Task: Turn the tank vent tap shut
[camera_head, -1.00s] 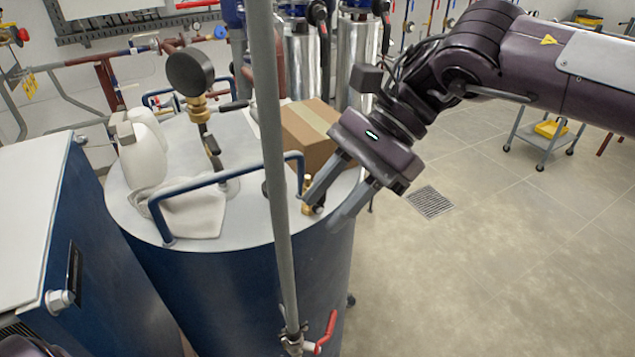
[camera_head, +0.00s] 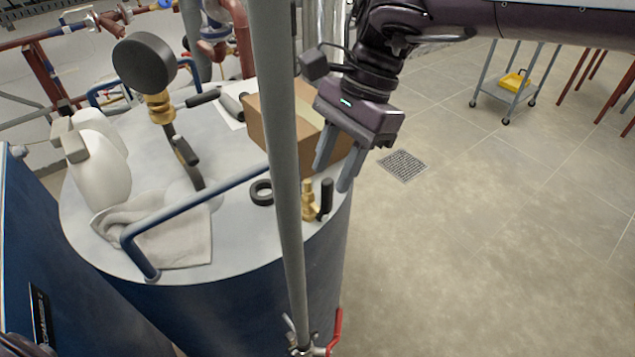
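The tank vent tap (camera_head: 309,203) is a small brass fitting near the right front rim of the tank lid (camera_head: 230,240). Its black lever (camera_head: 327,195) stands upright in the picture, just right of the brass body. My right gripper (camera_head: 334,181) is just above and behind the tap in the picture, with its two grey fingers pointing down. The fingers are apart with nothing visible between them, and the tap looks clear of them. My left gripper is not in view.
A grey vertical pipe (camera_head: 283,170) crosses in front of the lid, left of the tap. A cardboard box (camera_head: 268,135), a black ring (camera_head: 261,192), a blue handrail (camera_head: 195,208), a cloth (camera_head: 170,235) and a pressure gauge (camera_head: 145,62) are on the lid. Open floor lies right.

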